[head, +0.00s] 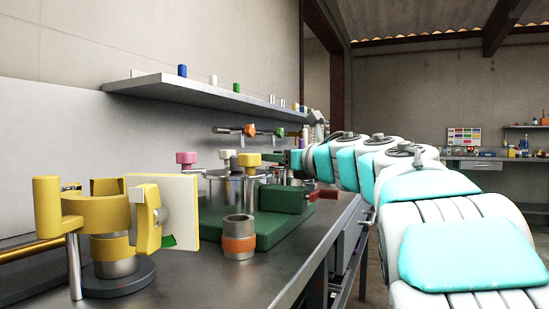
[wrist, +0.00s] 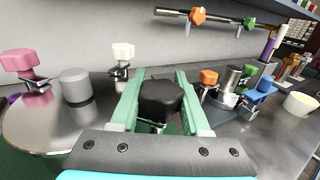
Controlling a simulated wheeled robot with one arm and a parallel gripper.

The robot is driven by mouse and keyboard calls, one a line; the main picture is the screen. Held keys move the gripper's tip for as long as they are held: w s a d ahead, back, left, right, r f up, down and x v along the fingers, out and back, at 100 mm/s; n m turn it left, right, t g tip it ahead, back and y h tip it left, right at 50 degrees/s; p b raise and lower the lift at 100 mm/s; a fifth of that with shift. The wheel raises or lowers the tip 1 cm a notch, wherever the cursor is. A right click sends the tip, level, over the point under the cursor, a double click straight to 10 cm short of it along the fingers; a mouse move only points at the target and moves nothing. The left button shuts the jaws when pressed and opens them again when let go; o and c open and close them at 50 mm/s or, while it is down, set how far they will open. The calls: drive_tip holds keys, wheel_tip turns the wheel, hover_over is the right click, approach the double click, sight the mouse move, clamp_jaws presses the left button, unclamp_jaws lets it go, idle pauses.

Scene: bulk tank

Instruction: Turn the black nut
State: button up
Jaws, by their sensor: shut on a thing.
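The black nut (wrist: 160,97) is a chunky dark knob in the middle of the wrist view. My gripper (wrist: 161,82) has its two green fingers on either side of it and is shut on it. The nut sits near the rim of a round metal lid (wrist: 30,128); its lower part is hidden by my gripper body. In the head view my arm reaches over the far end of the metal tank (head: 228,190), and the nut cannot be made out there.
A pink knob (wrist: 24,62), a white knob (wrist: 122,54) and a grey cylinder (wrist: 75,86) stand on the lid. Orange (wrist: 209,78) and blue (wrist: 262,88) knobs are to the right. A yellow fixture (head: 110,225) and an orange-banded cylinder (head: 239,238) stand nearer on the bench.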

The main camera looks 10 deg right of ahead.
clamp_jaws()
